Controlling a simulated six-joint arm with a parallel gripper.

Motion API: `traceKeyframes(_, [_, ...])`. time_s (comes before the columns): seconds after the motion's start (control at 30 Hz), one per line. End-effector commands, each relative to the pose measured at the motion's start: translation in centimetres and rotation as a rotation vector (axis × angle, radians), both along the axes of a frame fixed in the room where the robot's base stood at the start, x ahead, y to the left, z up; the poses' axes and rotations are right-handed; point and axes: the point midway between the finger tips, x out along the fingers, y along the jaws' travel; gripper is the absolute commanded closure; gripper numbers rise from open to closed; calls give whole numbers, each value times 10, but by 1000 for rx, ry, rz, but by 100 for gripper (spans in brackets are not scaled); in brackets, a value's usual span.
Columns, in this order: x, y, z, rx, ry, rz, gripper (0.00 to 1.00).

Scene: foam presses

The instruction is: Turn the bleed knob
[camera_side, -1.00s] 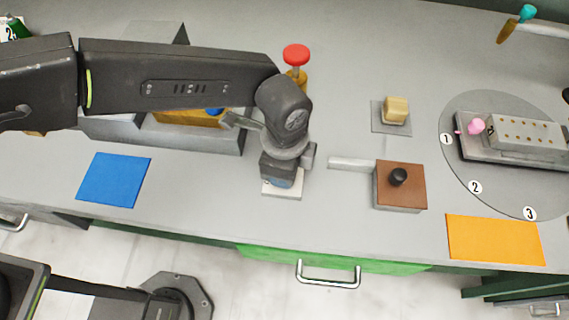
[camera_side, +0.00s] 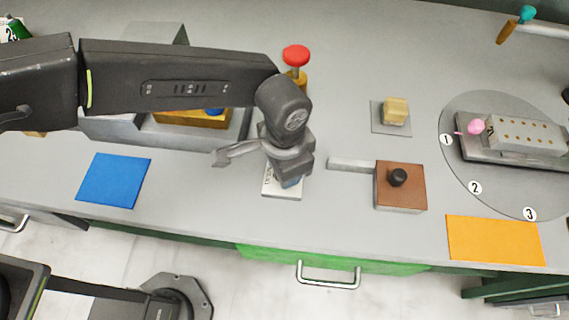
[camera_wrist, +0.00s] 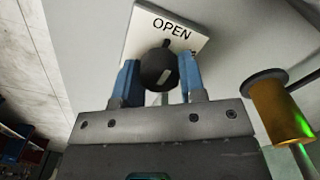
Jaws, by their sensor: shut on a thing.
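The bleed knob (camera_wrist: 158,66) is a dark round knob with a light mark on its face and a small pointer at its rim. It stands on a white plate (camera_wrist: 195,42) lettered "OPEN", and the pointer is near that word. In the side view the plate (camera_side: 282,194) lies on the bench near its front edge. My gripper (camera_wrist: 160,80) has its blue fingers on opposite sides of the knob, shut on it. In the side view my gripper (camera_side: 289,181) points down over the plate and hides the knob.
A brown block with a black knob (camera_side: 398,177) stands close to the right. A red-topped brass post (camera_side: 296,56) stands behind my wrist. A blue mat (camera_side: 113,180) lies left and an orange mat (camera_side: 495,239) right. A green drawer (camera_side: 380,264) is below the front edge.

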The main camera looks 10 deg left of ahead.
Motion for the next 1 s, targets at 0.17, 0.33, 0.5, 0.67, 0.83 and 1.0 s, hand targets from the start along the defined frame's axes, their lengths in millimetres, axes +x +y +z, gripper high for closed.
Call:
traceKeyframes(0.17, [0,-1,2,-4,-3,25,86])
traceKeyframes(0.33, [1,-1,2,-4,-3,31,86])
traceKeyframes(0.5, [1,-1,2,-5,-2,31,86])
traceKeyframes(0.67, [1,-1,2,-5,-2,30,53])
traceKeyframes(0.83, [0,-1,1,-2,-2,29,37])
traceKeyframes(1.0, [0,0,0,-2,-1,28,37])
